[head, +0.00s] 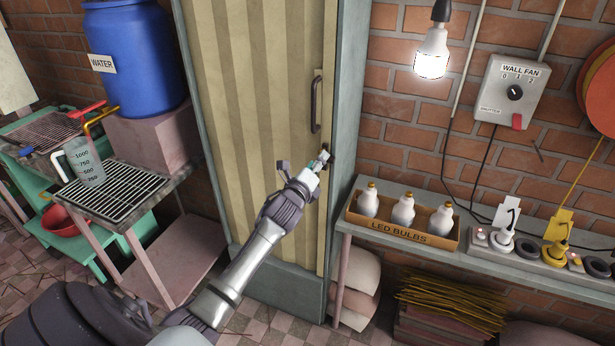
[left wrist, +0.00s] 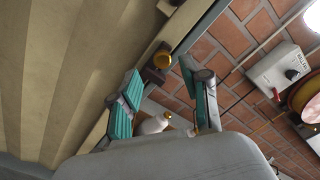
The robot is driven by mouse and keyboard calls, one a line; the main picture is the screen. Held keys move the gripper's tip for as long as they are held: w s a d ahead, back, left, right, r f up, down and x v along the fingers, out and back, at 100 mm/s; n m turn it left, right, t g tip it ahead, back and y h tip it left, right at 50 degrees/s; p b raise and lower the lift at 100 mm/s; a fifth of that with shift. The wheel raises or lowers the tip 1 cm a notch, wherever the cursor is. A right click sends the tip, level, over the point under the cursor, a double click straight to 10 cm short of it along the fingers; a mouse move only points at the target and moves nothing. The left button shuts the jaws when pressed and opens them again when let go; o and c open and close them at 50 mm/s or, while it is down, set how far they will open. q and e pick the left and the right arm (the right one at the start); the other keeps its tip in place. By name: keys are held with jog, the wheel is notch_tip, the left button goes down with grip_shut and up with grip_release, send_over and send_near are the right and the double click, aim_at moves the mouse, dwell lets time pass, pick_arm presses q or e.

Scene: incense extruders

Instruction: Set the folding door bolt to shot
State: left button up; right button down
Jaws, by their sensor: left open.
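The folding door (head: 260,90) is a pleated tan panel in a grey-green frame, with a dark pull handle (head: 316,103) near its right edge. The door bolt (head: 326,148) is a small dark fitting below the handle, partly hidden by my gripper. In the left wrist view its round brass knob (left wrist: 162,60) shows at the door's edge. My left gripper (head: 321,159) is at the bolt. Its teal-padded fingers (left wrist: 160,76) are open, with the knob between and just beyond their tips. I cannot tell whether they touch it. My right gripper is not in view.
A shelf (head: 510,268) right of the door holds an LED bulb box (head: 400,226) and plugs. A switch box (head: 510,92) and lit bulb (head: 432,58) are above. Left stand a blue water barrel (head: 135,55) and a rack with a measuring jug (head: 84,160).

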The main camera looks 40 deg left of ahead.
pick_arm(q)
jog(key=v, duration=1)
jog(key=shift+w+f, duration=0.15)
jog(key=s+d+f+n+g+h, duration=0.1)
jog(key=s+d+f+n+g, duration=0.3)
jog(key=f, duration=0.9)
jog(key=s+f+n+g, duration=0.25)
jog(key=s+f, duration=0.25)
jog(key=f, duration=0.8)
jog(key=s+d+f+n+g+h, duration=0.15)
jog(key=s+f+n, duration=0.3)
jog(key=f, duration=0.85)
jog(key=s+d+f+n+g, duration=0.3)
jog(key=s+f, duration=0.3)
jog(key=s, duration=0.5)
jog(key=s+d+f+n+g+h, duration=0.1)
jog(key=s+f, duration=0.5)
jog(key=s, duration=0.6)
jog(key=s+d+f+n+g, duration=0.4)
jog(key=s+d+f, duration=0.3)
jog(key=s, duration=0.5)
jog(key=shift+n+g+b, duration=0.3)
jog(key=shift+n+b, duration=0.1)
jog(key=shift+n, duration=0.2)
